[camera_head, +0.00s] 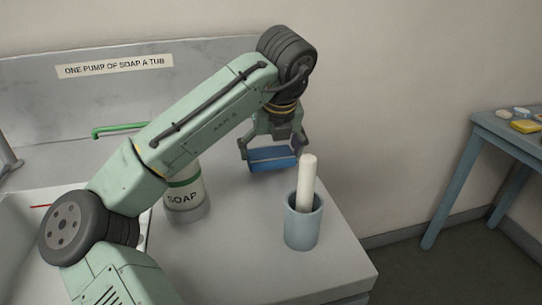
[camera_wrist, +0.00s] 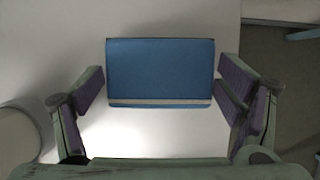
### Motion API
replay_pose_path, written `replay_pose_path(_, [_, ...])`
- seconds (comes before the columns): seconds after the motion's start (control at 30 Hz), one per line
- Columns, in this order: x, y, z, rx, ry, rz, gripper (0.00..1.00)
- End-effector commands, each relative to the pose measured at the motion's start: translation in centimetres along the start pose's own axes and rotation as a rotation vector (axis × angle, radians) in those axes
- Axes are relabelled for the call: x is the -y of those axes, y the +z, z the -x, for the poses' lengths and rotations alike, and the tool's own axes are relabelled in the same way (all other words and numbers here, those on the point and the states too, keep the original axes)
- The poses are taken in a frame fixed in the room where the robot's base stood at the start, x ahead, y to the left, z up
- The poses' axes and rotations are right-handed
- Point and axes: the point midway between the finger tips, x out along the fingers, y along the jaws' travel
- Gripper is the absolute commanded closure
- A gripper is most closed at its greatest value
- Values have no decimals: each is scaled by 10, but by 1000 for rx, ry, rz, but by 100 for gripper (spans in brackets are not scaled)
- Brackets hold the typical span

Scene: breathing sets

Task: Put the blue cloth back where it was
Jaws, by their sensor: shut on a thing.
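The blue cloth (camera_head: 268,160) is a folded blue block with a pale stripe along one edge. My gripper (camera_head: 272,148) is over the counter (camera_head: 245,235), pointing down, with the cloth between its fingers. In the wrist view the cloth (camera_wrist: 160,70) spans the space between the two purple-padded fingers of my gripper (camera_wrist: 163,88). The gripper is shut on it by its two short ends. I cannot tell whether the underside of the cloth touches the counter.
A blue-grey cup (camera_head: 303,228) holding a white cylinder (camera_head: 308,175) stands right of the cloth, near the counter's edge. A soap container (camera_head: 184,196) stands left, partly behind my arm. A blue table (camera_head: 508,130) with small items stands far right, across a floor gap.

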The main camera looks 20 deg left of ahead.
Motion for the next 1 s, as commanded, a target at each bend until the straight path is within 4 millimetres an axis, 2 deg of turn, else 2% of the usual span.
replay_pose_path(0.13, [-1, -7, -18, 0, 1, 1, 44])
replay_pose_path(0.47, [0, -9, -22, -1, -1, 0, 44])
replay_pose_path(0.5, [0, -9, -22, -1, 0, 0, 13])
replay_pose_path(0.7, [0, -9, -21, 0, 0, 0, 0])
replay_pose_path(1.0, [0, -9, -21, 0, 0, 0, 0])
